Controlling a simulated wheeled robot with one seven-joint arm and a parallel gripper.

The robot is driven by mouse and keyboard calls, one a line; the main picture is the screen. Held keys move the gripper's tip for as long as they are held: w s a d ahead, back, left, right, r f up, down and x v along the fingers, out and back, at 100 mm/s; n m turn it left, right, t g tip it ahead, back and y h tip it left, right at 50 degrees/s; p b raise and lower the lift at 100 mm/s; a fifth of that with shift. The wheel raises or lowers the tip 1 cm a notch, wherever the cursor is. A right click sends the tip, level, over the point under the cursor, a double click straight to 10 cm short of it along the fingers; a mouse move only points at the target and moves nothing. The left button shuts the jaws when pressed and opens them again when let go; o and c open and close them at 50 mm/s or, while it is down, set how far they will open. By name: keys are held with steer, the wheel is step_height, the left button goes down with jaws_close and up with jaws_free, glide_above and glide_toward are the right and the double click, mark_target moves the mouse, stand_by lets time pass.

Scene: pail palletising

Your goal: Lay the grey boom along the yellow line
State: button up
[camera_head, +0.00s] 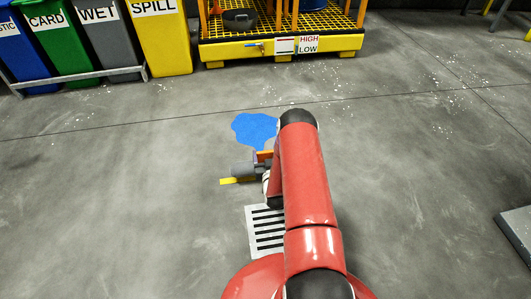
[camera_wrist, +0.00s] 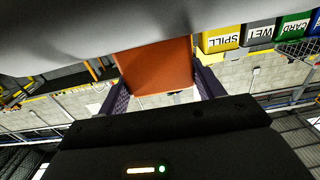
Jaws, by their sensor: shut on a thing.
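The grey boom (camera_head: 241,169) shows in the head view as a short stretch left of my arm; the rest is hidden behind the arm. Its orange grip (camera_head: 264,155) stands at my gripper (camera_head: 263,161). In the wrist view the orange grip (camera_wrist: 155,68) sits between the two purple fingers of my gripper (camera_wrist: 157,75), which are shut on it. The boom's grey body (camera_wrist: 150,22) fills the top of that view. The yellow line (camera_head: 238,181) shows as a short piece just in front of the boom; I cannot tell whether the boom touches the floor.
A blue spill (camera_head: 254,129) lies behind the boom. A slotted floor drain (camera_head: 253,231) lies nearer, partly behind my arm. Labelled bins (camera_head: 161,40) stand at the back left, and a yellow pallet (camera_head: 230,50) at the back. The floor to the left is clear.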

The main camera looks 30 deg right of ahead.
steer(key=shift+f+b, duration=0.35)
steer(key=shift+f, duration=0.65)
steer(key=shift+f, duration=0.75)
steer(key=o, duration=1.4)
steer(key=shift+s, duration=0.15)
steer(key=p+v, duration=0.1)
steer(key=v, duration=0.6)
steer(key=shift+s+a, duration=0.1)
steer(key=shift+s, duration=0.2)
